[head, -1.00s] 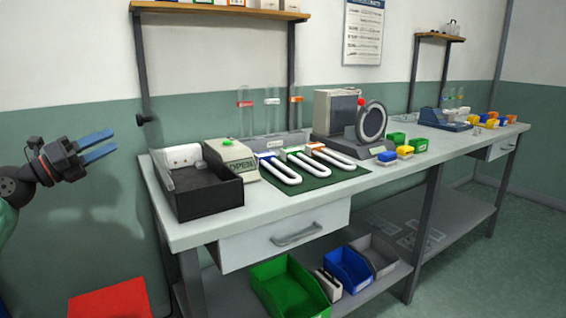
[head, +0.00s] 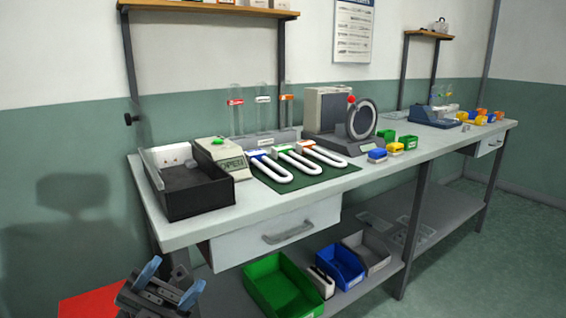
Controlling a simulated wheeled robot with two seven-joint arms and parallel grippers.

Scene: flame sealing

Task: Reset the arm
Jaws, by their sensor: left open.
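My left gripper (head: 170,281) is at the bottom left of the head view, in front of the workbench (head: 185,233) and lower than its top. Its two blue fingers are spread apart with nothing between them. It touches nothing that I can see. Most of the left arm is out of the frame. My right gripper is not in view.
A black open box (head: 195,200) stands at the bench's near left corner. U-shaped tubes (head: 300,165) lie on a green mat (head: 320,182). Green (head: 280,290) and blue (head: 338,268) bins sit on the lower shelf. A red patch (head: 85,303) lies on the floor.

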